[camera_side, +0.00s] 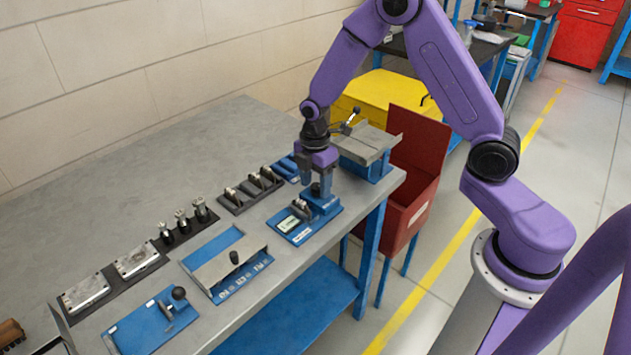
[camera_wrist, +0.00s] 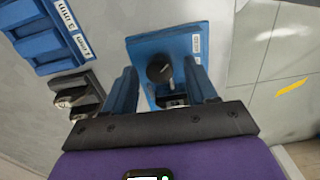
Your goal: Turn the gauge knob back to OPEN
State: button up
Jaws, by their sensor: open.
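The gauge knob (camera_wrist: 159,69) is a round black knob with a light mark, on a blue gauge fixture (camera_wrist: 147,49) with a white label. In the wrist view it lies beyond and between the two blue fingers of my gripper (camera_wrist: 164,76), which are apart with nothing held. In the side view my gripper (camera_side: 318,182) points down over the blue fixture (camera_side: 318,207), close above the knob (camera_side: 316,189). I cannot tell whether the fingers touch it. A small pale display (camera_side: 288,224) sits on the plate in front. The label text is too small to read.
A row of dark clamps (camera_side: 252,188) stands left of the fixture. A sliding-plate fixture (camera_side: 228,265) and a blue plate with a black ball knob (camera_side: 152,318) lie nearer. A grey tilted stand (camera_side: 365,145) is behind. A red bin (camera_side: 412,185) stands off the table's right edge.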

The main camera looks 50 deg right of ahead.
jog(key=c, duration=1.1)
jog(key=shift+o, duration=0.2)
jog(key=shift+m, duration=0.3)
jog(key=m, duration=0.2)
jog(key=shift+m, duration=0.4)
jog(key=m, duration=0.4)
jog(key=shift+w+m, duration=0.1)
jog(key=shift+m, duration=0.2)
jog(key=m, duration=0.4)
jog(key=shift+d+m, duration=0.1)
jog(key=shift+m, duration=1.8)
